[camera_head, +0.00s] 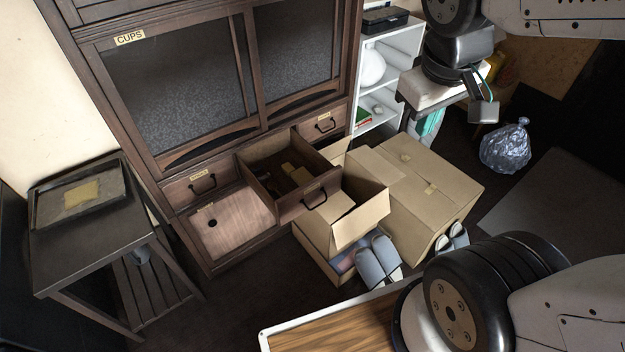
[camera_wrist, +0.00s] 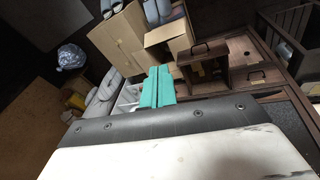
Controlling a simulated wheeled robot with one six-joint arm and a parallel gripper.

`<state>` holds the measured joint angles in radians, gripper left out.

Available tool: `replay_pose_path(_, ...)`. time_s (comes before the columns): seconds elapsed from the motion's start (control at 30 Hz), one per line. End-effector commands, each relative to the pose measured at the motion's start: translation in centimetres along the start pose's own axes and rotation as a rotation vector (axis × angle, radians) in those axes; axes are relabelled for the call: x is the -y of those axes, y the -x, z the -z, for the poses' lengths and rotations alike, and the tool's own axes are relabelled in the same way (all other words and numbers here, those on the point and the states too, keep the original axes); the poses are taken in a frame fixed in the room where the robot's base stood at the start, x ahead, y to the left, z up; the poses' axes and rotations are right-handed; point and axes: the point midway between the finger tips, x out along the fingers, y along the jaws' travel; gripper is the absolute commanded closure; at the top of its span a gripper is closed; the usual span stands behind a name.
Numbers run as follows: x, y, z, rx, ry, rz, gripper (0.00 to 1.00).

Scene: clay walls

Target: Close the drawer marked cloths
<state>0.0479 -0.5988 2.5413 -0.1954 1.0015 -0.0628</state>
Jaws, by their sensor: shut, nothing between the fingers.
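The middle drawer (camera_head: 292,207) of the dark wooden cabinet is pulled out, with a dark handle on its front and a few small items inside. It also shows in the wrist view (camera_wrist: 203,50). A small label sits on its front, but I cannot read it; no "cloths" label is legible. My gripper (camera_head: 427,128) is right of the cabinet, higher than the drawer and apart from it. Its teal fingers lie together, shut and empty, in the wrist view (camera_wrist: 158,74).
An open cardboard box (camera_head: 362,215) stands close against the drawer's right side, with a larger closed box (camera_head: 425,185) beside it. Slippers (camera_head: 378,262) lie in front. A white shelf (camera_head: 402,45) stands right of the cabinet. A side table (camera_head: 85,235) stands left.

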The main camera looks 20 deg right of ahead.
Motion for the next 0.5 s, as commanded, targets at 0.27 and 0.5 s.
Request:
replay_pose_path(0.27, -7.0, -9.7, 10.3, -0.12, 0.45, -0.234, 1.0)
replay_pose_path(0.5, -6.2, -20.2, 15.8, -0.278, 0.946, -0.187, 1.0)
